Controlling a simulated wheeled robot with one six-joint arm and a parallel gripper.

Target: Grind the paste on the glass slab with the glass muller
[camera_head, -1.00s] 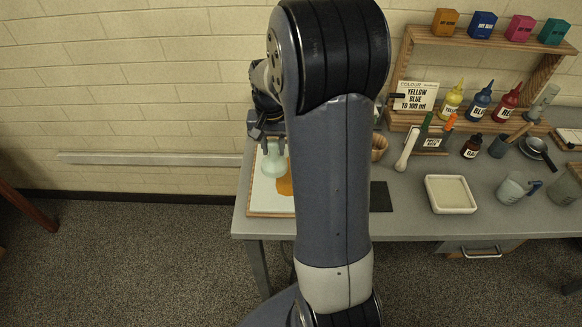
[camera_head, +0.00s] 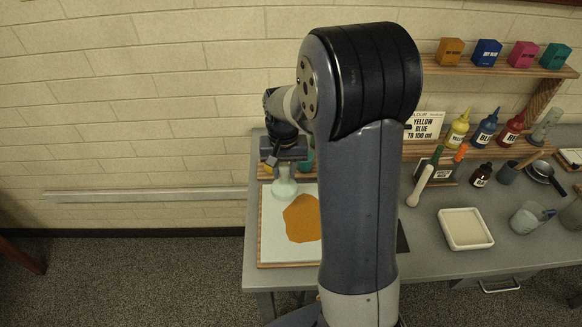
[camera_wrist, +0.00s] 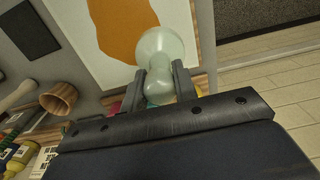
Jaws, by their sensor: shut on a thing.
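The glass slab (camera_head: 275,238) lies on the left end of the table, pale with a wooden edge. An orange-brown patch of paste (camera_head: 303,219) is spread on it, partly hidden behind my arm in the head view; it also shows in the wrist view (camera_wrist: 122,28). The pale green glass muller (camera_head: 284,187) is at the slab's far left part, beside the paste. My gripper (camera_head: 284,163) is shut on its upper part. In the wrist view the muller (camera_wrist: 161,46) sits between the two fingers (camera_wrist: 159,88). I cannot tell whether its base touches the slab.
A wooden cup (camera_wrist: 58,98) and a dark mat (camera_wrist: 28,28) are near the slab. A white tray (camera_head: 444,229), a pestle (camera_head: 420,186), bottles (camera_head: 457,128) and a wooden shelf (camera_head: 540,105) stand to the right. My arm hides the table's middle.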

